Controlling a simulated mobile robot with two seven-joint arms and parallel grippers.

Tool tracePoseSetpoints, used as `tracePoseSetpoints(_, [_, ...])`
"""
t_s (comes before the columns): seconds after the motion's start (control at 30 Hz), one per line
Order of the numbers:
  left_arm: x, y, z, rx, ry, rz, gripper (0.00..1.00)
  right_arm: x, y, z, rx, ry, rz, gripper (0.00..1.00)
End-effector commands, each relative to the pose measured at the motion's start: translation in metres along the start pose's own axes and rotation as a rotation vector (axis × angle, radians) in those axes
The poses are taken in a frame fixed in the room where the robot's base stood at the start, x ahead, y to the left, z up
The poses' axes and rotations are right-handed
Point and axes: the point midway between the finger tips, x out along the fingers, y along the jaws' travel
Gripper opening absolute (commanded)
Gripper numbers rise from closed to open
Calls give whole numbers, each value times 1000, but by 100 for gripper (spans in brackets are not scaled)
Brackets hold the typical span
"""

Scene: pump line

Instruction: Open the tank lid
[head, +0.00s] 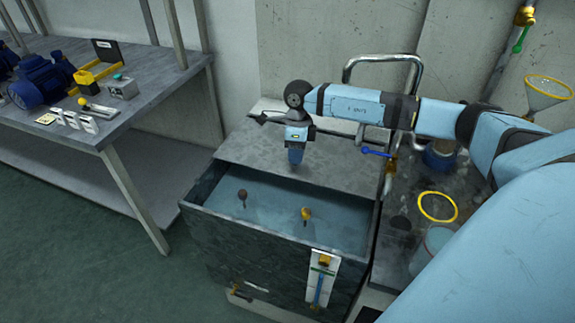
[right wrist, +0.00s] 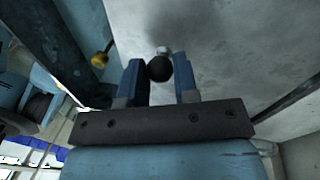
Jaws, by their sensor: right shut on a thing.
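The tank (head: 260,258) is a dark, open-topped box in the middle of the head view. Its flat grey lid (head: 245,150) lies over the back part of the opening; the front part is uncovered and shows pale blue liquid (head: 274,210). My right gripper (head: 295,160) points down at the lid. In the right wrist view its two blue fingers (right wrist: 160,75) are on either side of a dark round knob (right wrist: 158,68) on the grey lid. The fingers hide the knob in the head view. My left gripper is not in view.
A brown ball on a stem (head: 242,194) and a yellow-topped fitting (head: 306,213) show in the tank's opening. A bench (head: 150,95) with blue pumps (head: 38,85) stands left. A bent metal pipe (head: 384,58) rises behind; a yellow ring (head: 437,206) lies right.

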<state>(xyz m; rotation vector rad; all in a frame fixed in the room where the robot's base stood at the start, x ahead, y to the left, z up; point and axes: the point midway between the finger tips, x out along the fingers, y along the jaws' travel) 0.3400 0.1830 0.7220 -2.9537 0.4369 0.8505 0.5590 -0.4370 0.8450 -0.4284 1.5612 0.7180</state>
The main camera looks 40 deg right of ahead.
Motion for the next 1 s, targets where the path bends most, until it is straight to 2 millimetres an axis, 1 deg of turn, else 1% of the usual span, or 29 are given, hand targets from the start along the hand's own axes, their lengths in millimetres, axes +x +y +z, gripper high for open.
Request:
tracePoseSetpoints(0.17, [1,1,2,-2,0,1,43,-2,-7,-1,0,-4,0,0])
tracePoseSetpoints(0.5, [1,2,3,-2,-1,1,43,-2,-8,-1,-1,-4,0,0])
tracePoseSetpoints(0.53, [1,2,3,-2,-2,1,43,-2,-8,-1,0,-4,0,30])
tracePoseSetpoints(0.57, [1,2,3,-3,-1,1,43,-2,-8,-1,0,-4,0,37])
tracePoseSetpoints(0.6, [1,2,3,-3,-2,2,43,-2,-8,-1,0,-4,0,46])
tracePoseSetpoints(0.63, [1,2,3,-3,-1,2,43,-2,-8,-1,0,-4,0,53])
tracePoseSetpoints(0.87, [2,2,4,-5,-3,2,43,-2,-8,-1,0,-2,0,53])
tracePoseSetpoints(1.0, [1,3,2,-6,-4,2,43,-1,-2,0,-1,-2,1,53])
